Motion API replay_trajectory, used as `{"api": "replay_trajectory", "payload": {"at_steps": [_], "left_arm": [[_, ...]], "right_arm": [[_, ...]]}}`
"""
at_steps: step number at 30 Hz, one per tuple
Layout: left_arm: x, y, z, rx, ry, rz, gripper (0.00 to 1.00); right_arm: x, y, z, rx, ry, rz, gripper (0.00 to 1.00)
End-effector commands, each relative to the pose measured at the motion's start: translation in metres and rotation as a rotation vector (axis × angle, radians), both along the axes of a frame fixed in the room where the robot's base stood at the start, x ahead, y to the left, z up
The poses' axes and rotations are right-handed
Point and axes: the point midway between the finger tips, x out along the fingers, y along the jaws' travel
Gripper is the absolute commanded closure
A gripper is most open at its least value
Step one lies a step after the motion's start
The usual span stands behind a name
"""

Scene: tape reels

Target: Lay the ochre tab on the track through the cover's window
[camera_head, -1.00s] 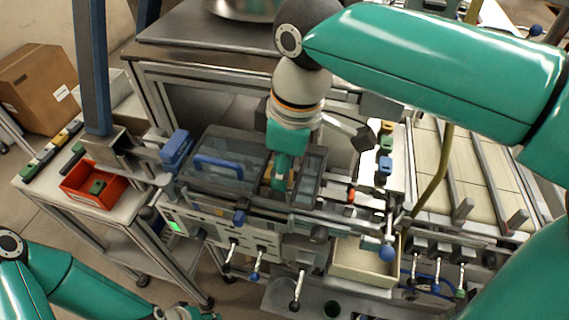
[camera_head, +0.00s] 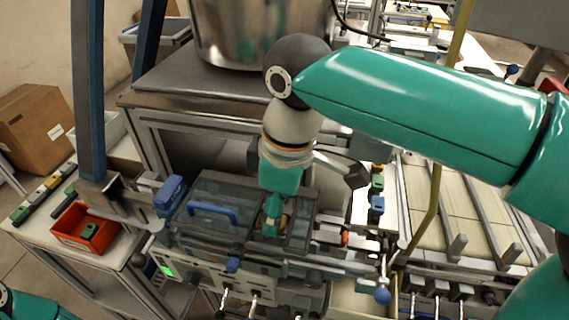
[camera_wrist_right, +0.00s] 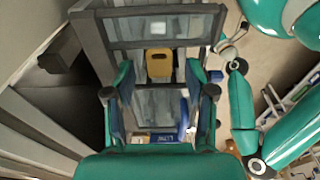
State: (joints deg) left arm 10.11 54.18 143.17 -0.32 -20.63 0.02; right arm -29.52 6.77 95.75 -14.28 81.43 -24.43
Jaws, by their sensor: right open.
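The cover (camera_head: 183,218) is a dark grey, partly see-through housing with a blue handle (camera_head: 212,211). My right gripper (camera_head: 271,228) points down at the cover's window, right of the handle. Its fingers stand apart in the right wrist view (camera_wrist_right: 161,88). The ochre tab (camera_wrist_right: 158,63) lies beyond the gap between the fingertips, inside the window's frame, with clear space on both sides. In the head view a sliver of ochre (camera_head: 284,221) shows beside the fingers. The track under the tab is hard to make out. My left gripper is out of frame.
A large metal pot (camera_head: 262,35) stands behind on the bench. Coloured blocks (camera_head: 377,204) sit right of the cover. Levers and a blue knob (camera_head: 382,297) stick out at the front.

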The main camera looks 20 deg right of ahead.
Motion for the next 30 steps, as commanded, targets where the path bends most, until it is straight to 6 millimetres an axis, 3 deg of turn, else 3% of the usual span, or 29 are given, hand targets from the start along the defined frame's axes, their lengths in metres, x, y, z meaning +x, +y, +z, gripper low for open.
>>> {"api": "replay_trajectory", "payload": {"at_steps": [9,15,21,30], "left_arm": [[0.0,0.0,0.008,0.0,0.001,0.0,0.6],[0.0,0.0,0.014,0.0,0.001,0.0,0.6],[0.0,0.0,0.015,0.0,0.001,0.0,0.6],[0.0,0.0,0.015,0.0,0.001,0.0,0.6]], "right_arm": [[-0.004,-0.006,0.067,0.003,-0.003,0.001,0.45],[-0.006,-0.009,0.099,0.002,-0.003,0.002,0.45],[-0.007,-0.011,0.11,0.001,-0.001,0.002,0.45],[-0.007,-0.011,0.11,0.0,0.0,0.002,0.45]]}}
